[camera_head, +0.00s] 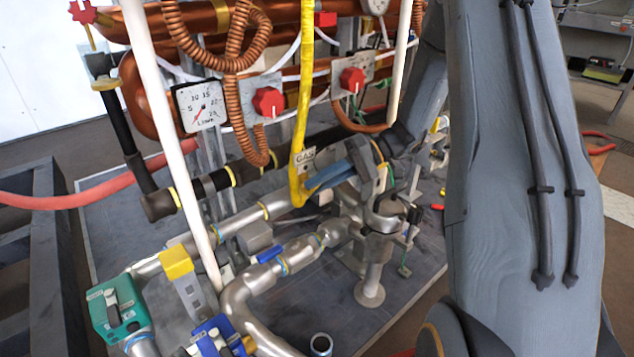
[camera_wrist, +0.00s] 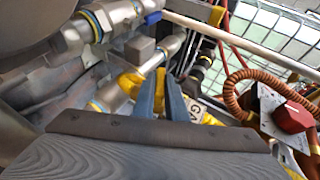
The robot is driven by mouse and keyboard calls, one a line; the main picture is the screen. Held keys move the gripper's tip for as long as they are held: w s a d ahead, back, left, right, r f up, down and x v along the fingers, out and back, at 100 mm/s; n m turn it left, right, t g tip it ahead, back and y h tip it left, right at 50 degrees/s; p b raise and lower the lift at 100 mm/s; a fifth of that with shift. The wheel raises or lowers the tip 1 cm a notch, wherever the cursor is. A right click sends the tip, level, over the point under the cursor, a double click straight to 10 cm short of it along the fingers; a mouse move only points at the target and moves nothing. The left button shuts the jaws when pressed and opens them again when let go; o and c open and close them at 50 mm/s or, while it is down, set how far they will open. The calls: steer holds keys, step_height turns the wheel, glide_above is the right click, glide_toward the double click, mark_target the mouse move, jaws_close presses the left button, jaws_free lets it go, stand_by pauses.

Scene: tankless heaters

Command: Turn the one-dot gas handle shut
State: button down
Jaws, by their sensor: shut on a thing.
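My gripper (camera_head: 310,186) reaches in from the right, its blue fingers pointing left at the lower end of a yellow gas line (camera_head: 302,120). A white tag reading "GAS" (camera_head: 305,158) hangs there. In the wrist view my gripper (camera_wrist: 160,78) has its fingers close together on a yellow handle (camera_wrist: 130,83), part of which shows left of the fingers. The GAS tag (camera_wrist: 194,110) is partly visible just right of them. The fingers cover part of the handle, and no dot marks can be made out.
Red knobs (camera_head: 268,101) and a dial gauge (camera_head: 200,106) stand behind on the copper pipework. Silver pipes (camera_head: 240,295) with a green valve box (camera_head: 116,308) lie at the lower left. A white upright pipe (camera_head: 170,130) crosses the left side. Space around my gripper is crowded.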

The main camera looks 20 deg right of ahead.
steer(key=shift+s, duration=0.1)
stand_by(0.4)
steer(key=c, duration=1.8)
jaws_free()
steer(key=shift+d, duration=0.15)
